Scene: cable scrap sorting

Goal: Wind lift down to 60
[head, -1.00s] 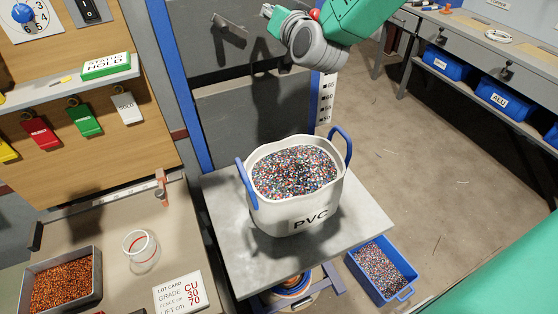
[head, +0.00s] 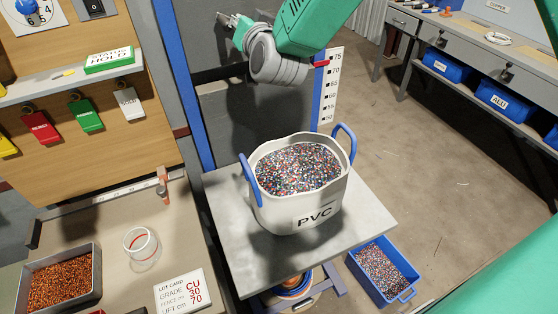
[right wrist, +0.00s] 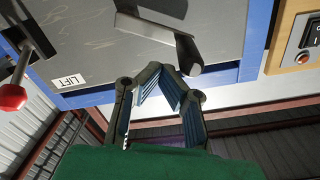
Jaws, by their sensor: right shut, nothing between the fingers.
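The lift's grey platform (head: 375,215) carries a white PVC tub (head: 335,195) with blue handles, full of mixed granules. A red pointer (head: 322,63) stands between 70 and 75 on the lift scale (head: 328,95). In the right wrist view, a grey crank (right wrist: 150,28) on the panel has its grip (right wrist: 190,55) just beyond my right gripper's fingertips. The LIFT label (right wrist: 67,80) is to the left. My right gripper (right wrist: 167,76) is shut and empty; in the head view it (head: 236,30) is small and partly hidden by its wrist. My left gripper is not in view.
A red-knobbed lever (right wrist: 12,97) is left of the LIFT label. A lot card (head: 180,292), a clear beaker (head: 141,248) and a copper-granule tray (head: 96,285) are on the left bench. A blue bin (head: 400,290) stands below the platform. The floor at right is clear.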

